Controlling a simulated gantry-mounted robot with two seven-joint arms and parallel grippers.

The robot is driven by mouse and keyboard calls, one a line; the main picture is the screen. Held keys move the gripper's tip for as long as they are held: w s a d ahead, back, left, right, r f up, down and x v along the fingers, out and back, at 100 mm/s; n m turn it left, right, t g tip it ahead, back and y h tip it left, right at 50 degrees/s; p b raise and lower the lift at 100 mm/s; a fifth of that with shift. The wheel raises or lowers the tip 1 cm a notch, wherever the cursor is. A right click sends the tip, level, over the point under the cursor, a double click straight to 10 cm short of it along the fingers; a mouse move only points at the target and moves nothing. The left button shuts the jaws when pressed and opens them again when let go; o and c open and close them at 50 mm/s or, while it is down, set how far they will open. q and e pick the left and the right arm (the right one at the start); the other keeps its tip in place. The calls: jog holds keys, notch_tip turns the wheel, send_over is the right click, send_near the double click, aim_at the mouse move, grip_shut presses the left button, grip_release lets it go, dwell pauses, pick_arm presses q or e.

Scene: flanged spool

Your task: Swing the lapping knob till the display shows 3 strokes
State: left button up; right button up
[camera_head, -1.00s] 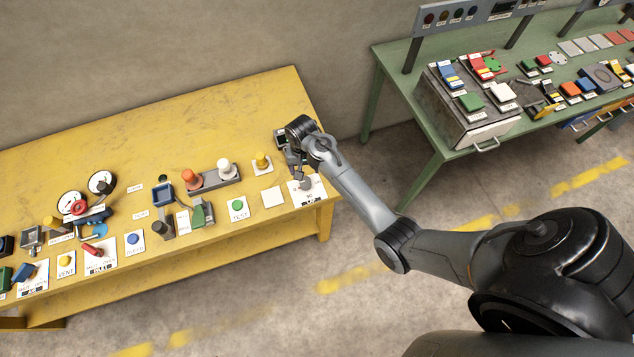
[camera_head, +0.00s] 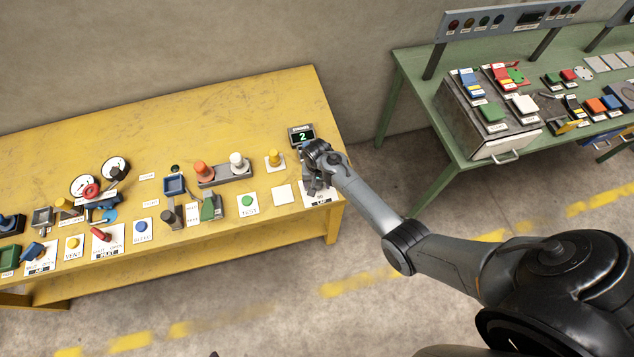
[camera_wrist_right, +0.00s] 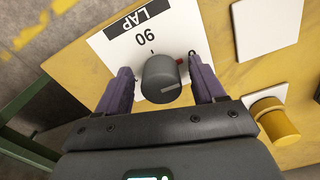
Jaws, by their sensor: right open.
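The lapping knob (camera_wrist_right: 160,78) is a dark grey cylinder with a pale line on its top. It stands on a white card marked LAP (camera_head: 318,196) and 90, at the right end of the yellow bench. My right gripper (camera_wrist_right: 163,84) is open, one finger on each side of the knob, with gaps showing in the wrist view. In the head view my right gripper (camera_head: 313,184) mostly hides the knob. The small display (camera_head: 302,136) behind it shows a green 2. My left gripper is not in view.
A yellow knob (camera_head: 274,158) and a blank white card (camera_head: 283,195) lie left of the LAP card. Several more controls fill the yellow bench (camera_head: 200,105) further left. A green bench (camera_head: 425,125) stands to the right, across a gap.

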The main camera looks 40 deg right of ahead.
jog(key=shift+c, duration=0.5)
jog(key=c, duration=0.9)
